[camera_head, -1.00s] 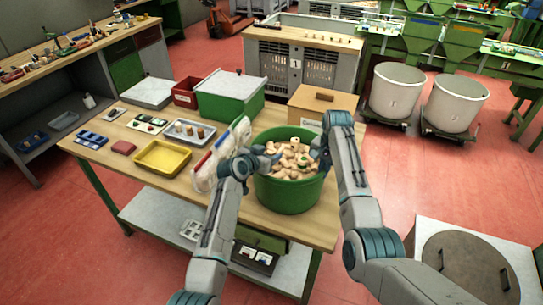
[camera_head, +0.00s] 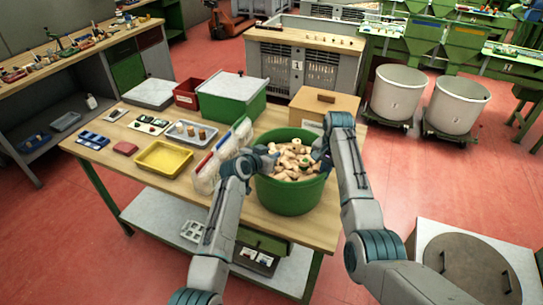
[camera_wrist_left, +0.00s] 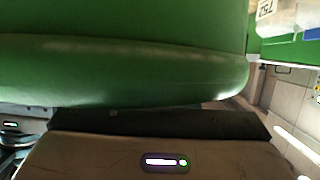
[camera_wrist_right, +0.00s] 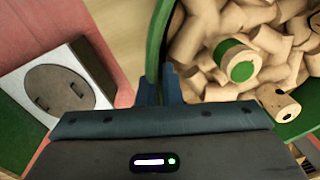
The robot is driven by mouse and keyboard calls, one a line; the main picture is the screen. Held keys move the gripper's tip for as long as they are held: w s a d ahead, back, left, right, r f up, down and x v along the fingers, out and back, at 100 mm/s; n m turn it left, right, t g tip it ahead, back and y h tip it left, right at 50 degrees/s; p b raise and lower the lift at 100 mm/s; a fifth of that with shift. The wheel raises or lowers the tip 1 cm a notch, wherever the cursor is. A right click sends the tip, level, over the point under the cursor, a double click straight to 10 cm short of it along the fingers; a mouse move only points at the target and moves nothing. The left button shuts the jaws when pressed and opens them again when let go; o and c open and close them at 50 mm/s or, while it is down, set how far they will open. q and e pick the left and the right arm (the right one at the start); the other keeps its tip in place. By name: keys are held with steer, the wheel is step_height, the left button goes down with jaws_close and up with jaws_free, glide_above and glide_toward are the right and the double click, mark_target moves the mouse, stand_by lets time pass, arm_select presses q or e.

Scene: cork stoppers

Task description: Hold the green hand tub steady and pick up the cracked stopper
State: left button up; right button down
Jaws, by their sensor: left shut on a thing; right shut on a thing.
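The green hand tub (camera_head: 290,198), full of pale cork stoppers (camera_head: 292,160), stands on the wooden bench. My right gripper (camera_head: 320,158) is shut on its right rim; in the right wrist view the fingers (camera_wrist_right: 160,90) straddle the green wall. My left gripper (camera_head: 270,159) reaches over the left rim and is shut low among the stoppers. In the left wrist view the tub wall (camera_wrist_left: 120,25) hides its fingers and what they hold, apparently a stopper. The right wrist view shows a green-ended stopper (camera_wrist_right: 240,68) and a dark-spotted one (camera_wrist_right: 284,108). I cannot tell which is cracked.
Clear bags with red and blue labels (camera_head: 206,172) stand close left of the tub. The front strip is clear.

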arm_select(q)
step_height(320, 180, up, 10)
steer(key=shift+f, duration=0.1)
arm_select(e)
steer(key=c, duration=1.5)
jaws_free()
steer(key=shift+r, duration=0.1)
